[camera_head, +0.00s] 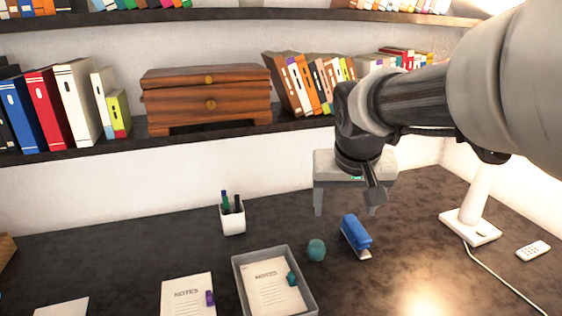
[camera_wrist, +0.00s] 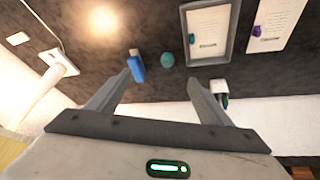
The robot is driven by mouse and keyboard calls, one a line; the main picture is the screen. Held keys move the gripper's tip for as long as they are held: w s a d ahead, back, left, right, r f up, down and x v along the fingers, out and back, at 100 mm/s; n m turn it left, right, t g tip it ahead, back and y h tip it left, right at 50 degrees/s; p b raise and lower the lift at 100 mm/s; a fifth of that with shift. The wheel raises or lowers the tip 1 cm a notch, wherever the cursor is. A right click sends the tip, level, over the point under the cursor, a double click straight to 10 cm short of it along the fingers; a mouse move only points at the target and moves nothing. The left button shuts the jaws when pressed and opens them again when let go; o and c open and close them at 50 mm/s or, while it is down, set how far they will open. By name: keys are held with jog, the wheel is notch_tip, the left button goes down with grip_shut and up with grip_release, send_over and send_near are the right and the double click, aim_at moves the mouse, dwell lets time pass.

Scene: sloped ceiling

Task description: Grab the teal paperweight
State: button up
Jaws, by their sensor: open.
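The teal paperweight (camera_head: 316,250) is a small rounded lump standing on the dark desk, between a grey tray and a blue stapler. It also shows in the wrist view (camera_wrist: 167,60), just beyond the fingertips and between their lines. My gripper (camera_head: 346,207) is open and empty, held above the desk, behind and a little right of the paperweight in the head view. Its two spread fingers also show in the wrist view (camera_wrist: 162,80). Nothing touches the paperweight.
The blue stapler (camera_head: 356,234) stands close right of the paperweight. The grey tray (camera_head: 239,276) with a notepad is close left. A white pen cup (camera_head: 232,219) stands behind left. A lamp base (camera_head: 470,226) and remote (camera_head: 533,250) are at right. A shelf (camera_head: 220,137) overhangs behind.

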jog(key=m+b, duration=0.1)
jog(key=b, duration=0.5)
send_near(317, 245)
jog(key=shift+g, duration=0.3)
jog(key=b+x, duration=0.2)
jog(key=x, duration=0.3)
jog(key=shift+w+d+r, duration=0.1)
jog(key=shift+b+x, duration=0.8)
jog(key=shift+x, duration=2.3)
jog(key=c, duration=1.4)
jog(key=shift+r, duration=0.15)
